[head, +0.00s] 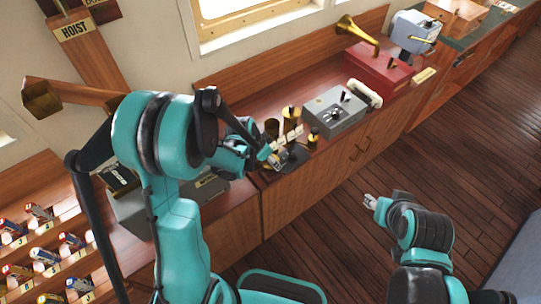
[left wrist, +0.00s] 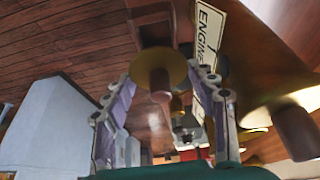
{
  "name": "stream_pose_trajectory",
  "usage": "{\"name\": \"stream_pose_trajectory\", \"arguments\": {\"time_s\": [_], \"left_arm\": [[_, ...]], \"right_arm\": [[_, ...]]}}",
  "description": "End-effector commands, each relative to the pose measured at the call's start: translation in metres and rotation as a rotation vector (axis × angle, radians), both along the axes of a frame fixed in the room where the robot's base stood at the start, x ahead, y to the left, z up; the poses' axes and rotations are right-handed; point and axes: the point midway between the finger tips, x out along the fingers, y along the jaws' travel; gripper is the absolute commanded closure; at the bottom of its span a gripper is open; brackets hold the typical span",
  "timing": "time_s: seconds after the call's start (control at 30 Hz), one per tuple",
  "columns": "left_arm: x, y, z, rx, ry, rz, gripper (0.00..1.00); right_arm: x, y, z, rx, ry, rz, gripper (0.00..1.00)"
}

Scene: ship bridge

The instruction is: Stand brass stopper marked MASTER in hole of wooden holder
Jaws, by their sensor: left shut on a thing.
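My left gripper (head: 282,162) is low over the counter front, beside the row of white labels. In the left wrist view its fingers (left wrist: 168,76) are shut on a brass stopper (left wrist: 160,64) with a round disc and brown end. Its marking is not readable. A label reading ENGINE (left wrist: 207,35) is just right of it. Another large brass stopper (left wrist: 255,70) stands close to the right finger. In the head view, brass pieces (head: 291,113) and (head: 313,139) stand by the labels. The wooden holder and its holes are mostly hidden. My right gripper (head: 370,201) is over the floor, apart from everything.
A rack with several coloured handles (head: 45,255) is at lower left. The floor at right is clear.

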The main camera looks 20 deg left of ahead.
Motion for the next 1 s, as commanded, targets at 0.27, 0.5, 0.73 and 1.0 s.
{"name": "stream_pose_trajectory", "arguments": {"time_s": [0.27, 0.5, 0.73, 1.0], "left_arm": [[0.000, 0.000, -0.028, 0.000, 0.000, 0.001, 0.74], [0.000, 0.000, -0.051, 0.000, 0.000, 0.001, 0.74], [0.000, 0.000, -0.059, 0.000, 0.000, 0.001, 0.74], [0.000, 0.000, -0.059, 0.000, 0.000, 0.001, 0.74]], "right_arm": [[0.000, 0.000, -0.019, 0.000, 0.000, 0.000, 0.60], [0.000, 0.000, -0.043, 0.000, 0.000, 0.000, 0.60], [0.000, 0.000, -0.052, 0.000, 0.000, 0.000, 0.60], [0.000, 0.000, -0.051, 0.000, 0.000, 0.000, 0.60]]}}
